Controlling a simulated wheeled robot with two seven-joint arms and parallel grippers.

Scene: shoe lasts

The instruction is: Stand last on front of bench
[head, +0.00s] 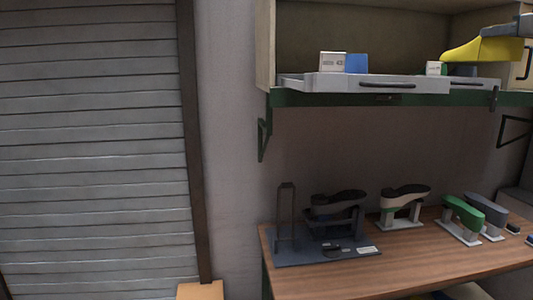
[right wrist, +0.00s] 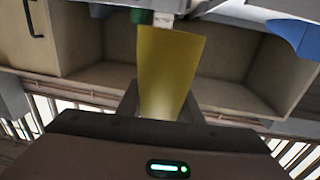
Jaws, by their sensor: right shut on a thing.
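A yellow last (head: 482,50) is at the upper right of the head view, over the right end of the shelf, its toe to the left. My right gripper (head: 522,27) is shut on its right end, partly cut off by the picture edge. In the right wrist view the yellow last (right wrist: 168,65) stands out from between the jaws (right wrist: 160,108). I cannot tell whether it touches the shelf tray. The wooden bench (head: 400,268) is below, its front edge at the lower right. My left gripper is not in view.
The shelf carries a grey tray (head: 330,84), a white box (head: 332,62) and a blue block (head: 356,63). The bench front is bare.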

